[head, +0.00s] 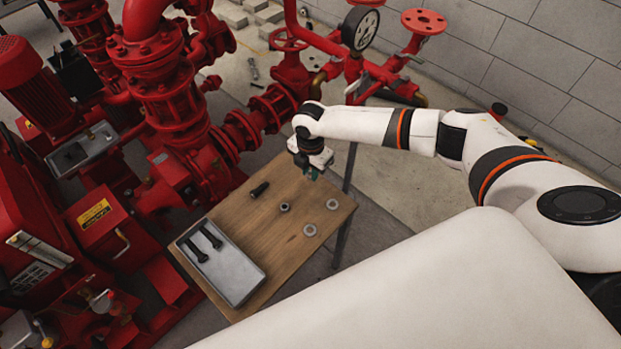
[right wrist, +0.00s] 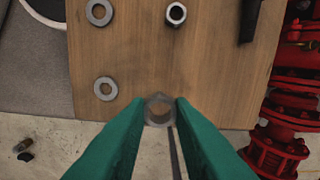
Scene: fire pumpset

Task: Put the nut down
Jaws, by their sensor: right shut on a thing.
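My right gripper (head: 313,174) is above the far edge of the wooden table (head: 263,240). In the right wrist view its green fingers (right wrist: 160,112) are shut on a grey nut (right wrist: 160,104), held between the tips. In that view the held nut overlaps the table's edge. The gap to the tabletop cannot be told. In the head view the held nut cannot be made out. A second nut (head: 285,207) stands on the table and also shows at the top of the right wrist view (right wrist: 176,13). My left gripper is not in view.
Two washers (head: 332,204) (head: 310,230) lie on the table. A dark bolt (head: 260,189) lies left of the second nut. A grey tray (head: 235,295) with two dark bolts is at the table's near left. Red pump pipework (head: 180,100) stands close on the left.

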